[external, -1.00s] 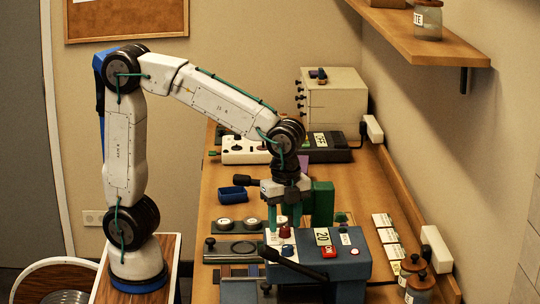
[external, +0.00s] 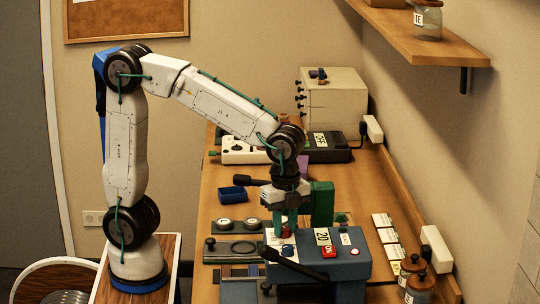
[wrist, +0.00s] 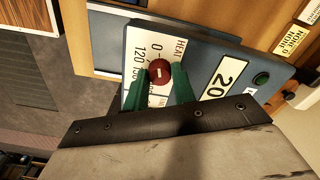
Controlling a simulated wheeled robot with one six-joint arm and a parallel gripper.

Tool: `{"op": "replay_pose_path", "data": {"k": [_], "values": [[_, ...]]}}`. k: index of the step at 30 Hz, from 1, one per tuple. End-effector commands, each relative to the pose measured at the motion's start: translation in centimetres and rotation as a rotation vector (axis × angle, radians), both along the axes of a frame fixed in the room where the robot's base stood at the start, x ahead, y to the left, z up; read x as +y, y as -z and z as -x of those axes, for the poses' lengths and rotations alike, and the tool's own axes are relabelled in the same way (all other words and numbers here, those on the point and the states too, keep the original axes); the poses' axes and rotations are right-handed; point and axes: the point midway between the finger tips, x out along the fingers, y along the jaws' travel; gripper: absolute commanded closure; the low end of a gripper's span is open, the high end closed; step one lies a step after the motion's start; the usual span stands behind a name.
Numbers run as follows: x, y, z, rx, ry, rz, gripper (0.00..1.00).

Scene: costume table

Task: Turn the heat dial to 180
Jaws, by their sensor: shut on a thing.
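The heat dial (wrist: 159,70) is a dark red knob with a pale mark on a white panel (wrist: 142,42) printed HEAT, with 0 and 120 readable; the other figures are partly covered. The dial sits on a blue machine (external: 345,262), and in the external view the dial (external: 286,232) is mostly hidden by my fingers. My gripper (wrist: 162,78) points down, with its green fingers shut on the dial from both sides. I cannot tell the exact setting of the dial. A card reading 20 (external: 322,237) is beside it.
A red ON switch (external: 329,252) and a black-handled lever (external: 292,262) are on the machine close to my fingers. A green block (external: 322,203) stands just behind. A blue tray (external: 232,195) lies to the left, and labelled cards (external: 388,235) lie to the right.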

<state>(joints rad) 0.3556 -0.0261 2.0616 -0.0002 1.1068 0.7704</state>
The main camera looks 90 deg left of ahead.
Motion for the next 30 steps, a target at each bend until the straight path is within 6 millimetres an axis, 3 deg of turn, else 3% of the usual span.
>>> {"op": "replay_pose_path", "data": {"k": [8,30], "values": [[-0.02,-0.07,-0.04,-0.002,-0.181,0.0,0.97],[-0.05,-0.12,-0.08,-0.003,-0.883,0.002,0.97]]}}
